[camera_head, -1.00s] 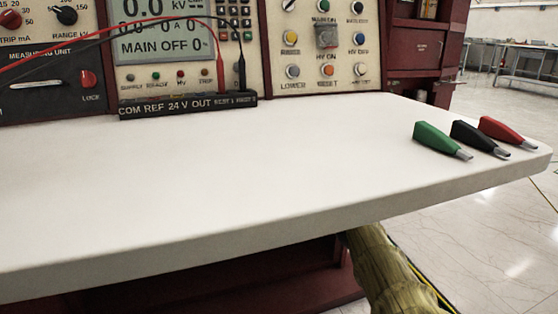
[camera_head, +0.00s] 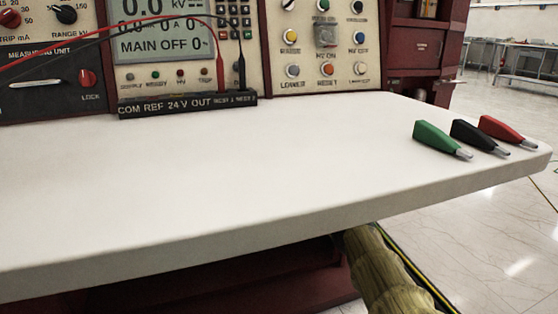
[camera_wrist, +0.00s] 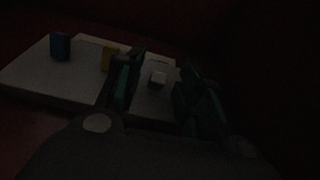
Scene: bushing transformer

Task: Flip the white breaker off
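In the dim wrist view, a pale panel (camera_wrist: 35,85) carries a blue breaker (camera_wrist: 60,46), a yellow breaker (camera_wrist: 108,58) and a small white breaker (camera_wrist: 157,77). My gripper (camera_wrist: 163,82) is open, with its two dark fingers spread apart. The white breaker shows between the fingers in this view. The yellow breaker is just left of the left finger, which partly overlaps it. I cannot tell whether a finger touches the white breaker. The head view does not show the breakers or the gripper; the white table (camera_head: 250,180) is above that area.
In the head view, a control console (camera_head: 320,50) stands behind the table. Green (camera_head: 438,138), black (camera_head: 478,137) and red (camera_head: 505,131) plugs lie at its right edge. A dark red surface (camera_head: 240,280) lies under the tabletop. The wrist surroundings are very dark.

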